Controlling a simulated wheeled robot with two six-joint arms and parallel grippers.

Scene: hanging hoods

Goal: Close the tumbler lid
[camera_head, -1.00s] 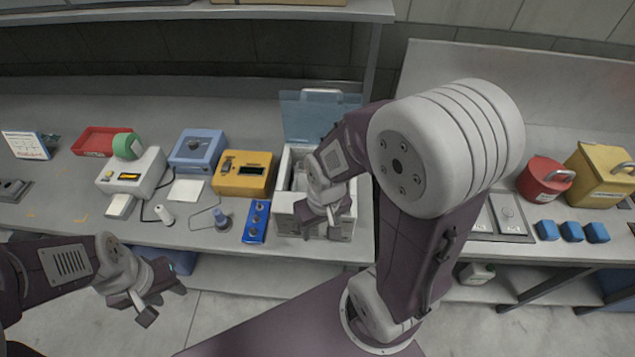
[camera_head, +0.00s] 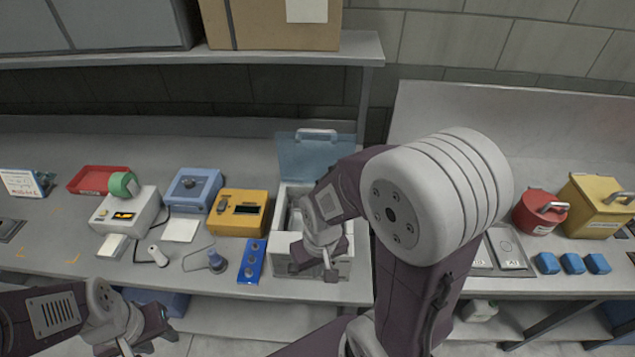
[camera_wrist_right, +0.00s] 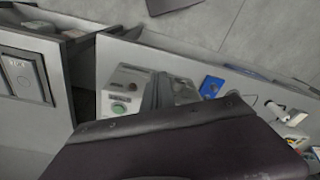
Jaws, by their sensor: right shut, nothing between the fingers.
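The tumbler is a pale box (camera_head: 344,267) on the bench with a translucent blue lid (camera_head: 312,160). The lid stands open and upright at the back, with a pale handle on its top edge. My right gripper (camera_head: 316,268) is shut and empty, low in front of the box opening and its front wall. It hides part of the box; I cannot tell whether it touches. In the right wrist view, the box front with a green button (camera_wrist_right: 118,108) shows behind my grey gripper (camera_wrist_right: 160,90). My left gripper (camera_head: 142,342) hangs low in front of the bench, far from the tumbler.
A blue switch strip (camera_head: 252,262) and a yellow device (camera_head: 238,212) stand just left of the box. A shelf (camera_head: 200,52) with a cardboard box (camera_head: 270,25) overhangs the back. Red and yellow containers (camera_head: 595,208) stand far right.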

